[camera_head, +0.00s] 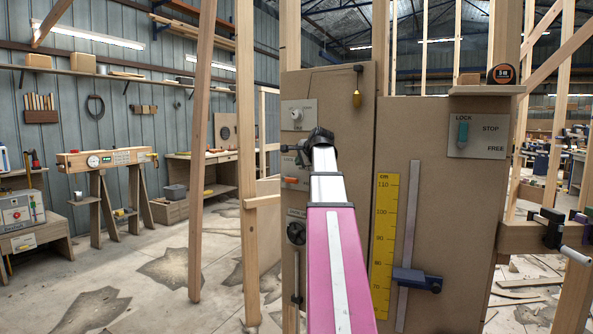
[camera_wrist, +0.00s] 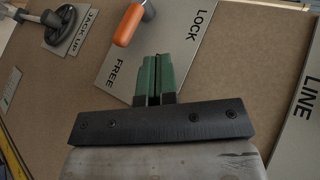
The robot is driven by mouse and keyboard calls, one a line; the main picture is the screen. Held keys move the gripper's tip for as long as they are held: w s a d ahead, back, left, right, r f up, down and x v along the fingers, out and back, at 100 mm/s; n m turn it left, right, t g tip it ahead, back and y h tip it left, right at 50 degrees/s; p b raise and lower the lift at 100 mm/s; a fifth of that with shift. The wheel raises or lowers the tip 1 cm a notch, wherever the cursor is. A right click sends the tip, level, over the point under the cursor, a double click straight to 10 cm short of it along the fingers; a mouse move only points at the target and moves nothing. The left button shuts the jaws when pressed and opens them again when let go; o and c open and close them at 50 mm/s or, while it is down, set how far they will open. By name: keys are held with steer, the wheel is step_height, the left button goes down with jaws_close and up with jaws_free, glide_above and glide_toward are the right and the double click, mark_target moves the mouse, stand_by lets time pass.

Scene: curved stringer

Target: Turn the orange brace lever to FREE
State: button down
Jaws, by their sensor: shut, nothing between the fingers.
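The orange brace lever (camera_wrist: 129,25) is at the top of the wrist view, on a grey plate (camera_wrist: 175,50) marked FREE and LOCK. Its handle slants down and left from its pivot, on the FREE side of the plate as pictured; its exact setting I cannot tell. In the head view the orange lever (camera_head: 291,180) is small, on the panel left of my arm. My gripper (camera_wrist: 154,58) has green fingers closed together over the plate, just below the lever and apart from it in the picture. In the head view my gripper (camera_head: 293,149) is dark and partly hidden.
A black knob (camera_wrist: 52,18) marked JACK UP and a LINE plate (camera_wrist: 300,105) flank the lever plate. In the head view, a teal lever (camera_head: 463,132) on another LOCK, STOP, FREE plate is at right, beyond a yellow scale (camera_head: 384,235) and blue slider (camera_head: 417,280).

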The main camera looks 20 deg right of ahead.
steer(key=v, duration=0.6)
steer(key=shift+s, duration=0.2)
steer(key=shift+f, duration=0.15)
steer(key=a+f+n+g, duration=0.25)
steer(key=a+f, duration=0.25)
steer(key=f, duration=0.7)
steer(key=a+f+n+g, duration=0.25)
steer(key=a+f, duration=0.35)
steer(key=f, duration=0.6)
steer(key=a+f+n+g, duration=0.1)
steer(key=a+f+n, duration=0.3)
steer(key=f, duration=0.8)
steer(key=s+a+f+n+g, duration=0.2)
steer(key=s+a+f, duration=0.2)
steer(key=f, duration=0.4)
steer(key=s+a+f+n+g, duration=0.1)
steer(key=s+a+f+n, duration=0.2)
steer(key=s+a+f, duration=0.2)
steer(key=s+a+f+n+g, duration=0.2)
steer(key=s+a+f, duration=0.3)
steer(key=f, duration=0.8)
steer(key=s, duration=0.3)
steer(key=shift+s+a+n+g+h, duration=0.25)
steer(key=shift+n+g+h, duration=0.05)
steer(key=shift+h, duration=0.1)
